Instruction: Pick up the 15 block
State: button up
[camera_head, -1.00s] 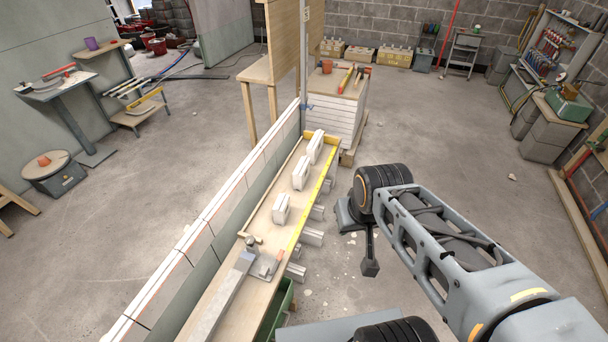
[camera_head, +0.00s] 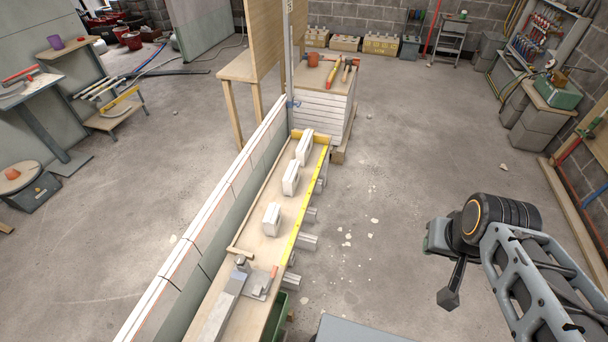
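Three pale, whitish blocks stand in a row on a long wooden board beside a low white wall. The far block (camera_head: 305,147) looks the largest, the middle block (camera_head: 291,178) comes after it, and the near block (camera_head: 271,219) looks the smallest. They stand apart from each other. No number is readable on any block, so I cannot tell which is the 15 block. The end of my arm, with my gripper (camera_head: 446,262), is at the right over the floor, well clear of the blocks.
A yellow measuring strip (camera_head: 307,207) runs along the board's right edge. A grey metal bar and clamp (camera_head: 259,283) lie at its near end. Grey supports (camera_head: 307,243) jut out on the right. A white stack (camera_head: 322,112) with tools stands behind. Open floor lies right of the board.

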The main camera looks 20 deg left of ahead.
aim_at(291, 177)
jog(key=i, duration=1.4)
jog(key=u, duration=3.15)
